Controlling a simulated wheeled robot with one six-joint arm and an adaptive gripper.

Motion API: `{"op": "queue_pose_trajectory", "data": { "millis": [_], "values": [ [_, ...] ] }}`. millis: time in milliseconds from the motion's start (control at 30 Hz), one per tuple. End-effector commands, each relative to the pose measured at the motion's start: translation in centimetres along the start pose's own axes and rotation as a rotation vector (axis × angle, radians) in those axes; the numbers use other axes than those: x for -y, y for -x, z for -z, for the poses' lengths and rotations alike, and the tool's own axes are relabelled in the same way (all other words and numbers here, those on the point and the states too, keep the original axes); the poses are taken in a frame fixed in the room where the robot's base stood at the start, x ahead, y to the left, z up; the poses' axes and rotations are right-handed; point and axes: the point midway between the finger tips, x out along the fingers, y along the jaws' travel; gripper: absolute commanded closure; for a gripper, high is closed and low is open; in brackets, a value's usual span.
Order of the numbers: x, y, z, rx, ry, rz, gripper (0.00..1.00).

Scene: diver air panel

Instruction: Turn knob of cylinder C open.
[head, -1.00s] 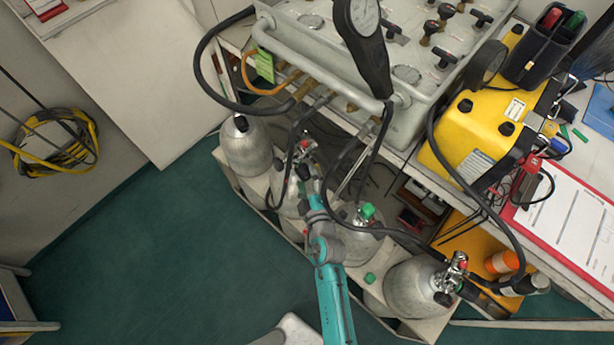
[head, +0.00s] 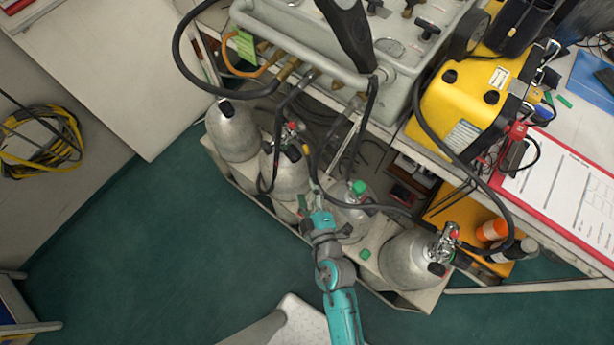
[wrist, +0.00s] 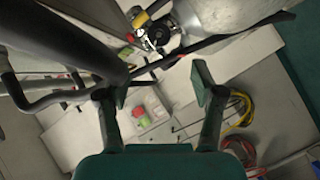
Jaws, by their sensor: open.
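Several silver cylinders stand in a low rack under the panel in the head view. They are the far-left cylinder (head: 231,135), the second cylinder (head: 283,180) with a valve and hose on top, the green-capped third cylinder (head: 349,222) and the right cylinder (head: 408,260). No letters are readable, so I cannot tell which is C. My gripper (head: 309,202) is between the second and third cylinders, partly hidden by my wrist. In the wrist view my gripper (wrist: 161,88) is open and empty. Beyond its fingers are a cylinder (wrist: 225,22) and its valve with yellow and red parts (wrist: 154,32).
Black hoses (head: 277,130) loop from the grey panel (head: 400,75) down to the cylinders, close to my gripper. A yellow case (head: 462,95) and a red clipboard (head: 545,190) lie on the bench. The green floor (head: 150,260) at the left is clear.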

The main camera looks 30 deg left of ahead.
Motion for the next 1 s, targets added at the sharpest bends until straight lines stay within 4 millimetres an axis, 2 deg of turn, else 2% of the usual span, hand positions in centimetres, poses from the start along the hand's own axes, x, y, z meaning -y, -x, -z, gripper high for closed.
{"op": "queue_pose_trajectory", "data": {
  "millis": [167, 267, 367, 567, 800, 1000],
  "values": [
    [0.1, -0.1, -0.1, 0.000, -0.010, 0.004, 0.32],
    [0.6, -0.4, -0.7, 0.000, -0.083, 0.027, 0.32],
    [1.6, -1.1, -1.8, -0.008, -0.244, 0.075, 0.32],
    [2.8, -2.2, -3.2, -0.082, -0.697, 0.178, 0.32],
    [1.0, -2.6, -3.5, -0.227, -1.105, 0.228, 0.32],
    [-0.1, -2.6, -3.6, -0.293, -1.233, 0.236, 0.32]
  ]
}}
